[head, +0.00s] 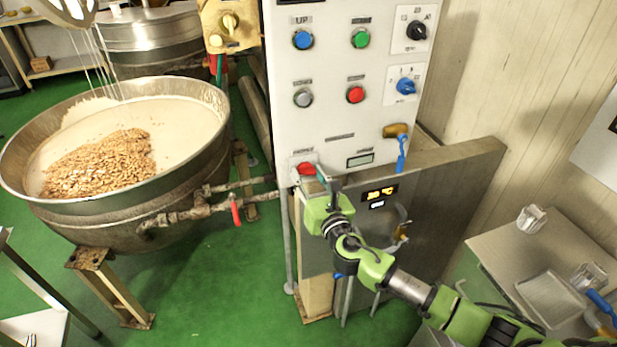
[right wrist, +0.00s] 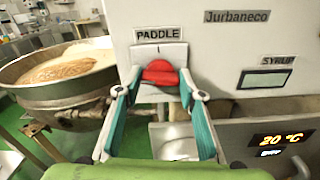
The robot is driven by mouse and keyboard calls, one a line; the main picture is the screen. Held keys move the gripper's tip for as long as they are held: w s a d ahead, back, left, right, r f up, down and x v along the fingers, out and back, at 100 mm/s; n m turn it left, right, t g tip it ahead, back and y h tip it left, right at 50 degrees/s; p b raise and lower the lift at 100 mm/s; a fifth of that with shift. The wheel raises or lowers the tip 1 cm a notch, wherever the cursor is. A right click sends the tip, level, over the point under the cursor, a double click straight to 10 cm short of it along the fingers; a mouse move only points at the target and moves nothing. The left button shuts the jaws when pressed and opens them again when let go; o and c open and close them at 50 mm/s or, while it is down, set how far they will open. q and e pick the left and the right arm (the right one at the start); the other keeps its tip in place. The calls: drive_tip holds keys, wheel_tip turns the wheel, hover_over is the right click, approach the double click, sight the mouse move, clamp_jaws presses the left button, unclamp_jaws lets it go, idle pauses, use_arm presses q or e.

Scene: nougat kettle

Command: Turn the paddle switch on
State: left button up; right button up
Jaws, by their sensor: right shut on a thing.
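The paddle switch (head: 306,169) is a red rotary knob at the lower left of the white control panel. In the right wrist view the knob (right wrist: 160,73) sits on a pale plate under a "PADDLE" label, with a short mark above it. My right gripper (head: 315,177) is at the panel, shut on the knob. Its teal fingers stand on either side of the knob in the right wrist view (right wrist: 160,80). The knob's exact angle is hard to tell, as the fingers partly cover it. My left gripper is out of view.
The white control panel (head: 335,120) carries several buttons and two other rotary knobs above the switch. A kettle (head: 215,115) of white mass and nuts stands left, with pipes and a red-handled valve (head: 235,211) between. A steel table (head: 490,250) is at right.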

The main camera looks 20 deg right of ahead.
drive_tip(key=m+b, duration=0.1)
drive_tip(key=m, duration=0.3)
drive_tip(key=shift+f, duration=0.1)
drive_tip(key=m+b, duration=0.1)
drive_tip(key=m, duration=0.3)
drive_tip(key=m+b, duration=0.1)
drive_tip(key=m, duration=0.3)
drive_tip(key=shift+m, duration=2.2)
drive_tip(key=o, duration=1.1)
drive_tip(key=s, duration=1.2)
drive_tip(key=shift+d, duration=0.25)
